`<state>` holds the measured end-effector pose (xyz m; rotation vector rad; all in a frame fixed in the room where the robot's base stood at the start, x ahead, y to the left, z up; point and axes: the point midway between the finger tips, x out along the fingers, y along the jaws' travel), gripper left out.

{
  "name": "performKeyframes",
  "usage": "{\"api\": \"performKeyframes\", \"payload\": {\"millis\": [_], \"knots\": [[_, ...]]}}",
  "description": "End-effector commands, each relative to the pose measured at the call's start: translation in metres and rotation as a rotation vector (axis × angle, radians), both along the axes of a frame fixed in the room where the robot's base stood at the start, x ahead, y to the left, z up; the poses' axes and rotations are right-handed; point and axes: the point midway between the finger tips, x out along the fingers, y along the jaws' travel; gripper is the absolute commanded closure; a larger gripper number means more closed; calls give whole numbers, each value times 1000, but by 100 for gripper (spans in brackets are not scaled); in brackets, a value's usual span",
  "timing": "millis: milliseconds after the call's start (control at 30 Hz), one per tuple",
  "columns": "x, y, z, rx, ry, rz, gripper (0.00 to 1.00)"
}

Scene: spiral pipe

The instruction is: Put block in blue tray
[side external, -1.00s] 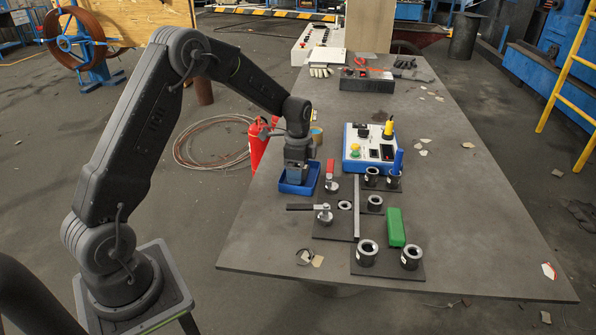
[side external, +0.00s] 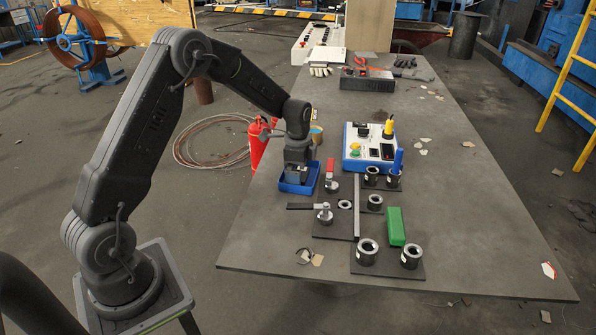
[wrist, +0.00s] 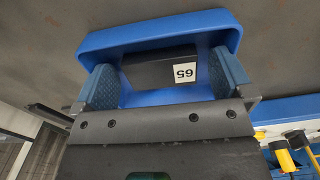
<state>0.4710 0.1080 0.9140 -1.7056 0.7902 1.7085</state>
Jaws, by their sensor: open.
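The blue tray (side external: 312,187) sits near the left edge of the table, and its rim also shows in the wrist view (wrist: 160,32). A black block (wrist: 150,68) with a white number label lies inside the tray. My gripper (side external: 297,178) is over the tray, pointing down. In the wrist view my gripper (wrist: 163,85) is open, with one finger on each side of the block and gaps beside it. In the side view my gripper mostly hides the block.
A red-handled clamp (side external: 330,172) and fixture plate (side external: 330,225) stand right beside the tray. A blue-and-white control box (side external: 368,150) is behind right. A green block (side external: 396,227) and several black cylinders stand farther right. The table's right side is mostly clear.

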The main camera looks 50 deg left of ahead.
Motion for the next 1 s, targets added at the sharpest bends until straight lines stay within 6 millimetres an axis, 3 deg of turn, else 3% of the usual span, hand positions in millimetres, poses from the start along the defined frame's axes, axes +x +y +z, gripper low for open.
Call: {"api": "performKeyframes", "payload": {"millis": [500, 733, 867, 1000], "knots": [[1, 0, 97, 2, -6, 0, 0], [0, -1, 119, 2, -5, 3, 0], [-10, -14, 139, 10, -33, 44, 0], [-43, -46, 177, 19, -105, 162, 0]]}}
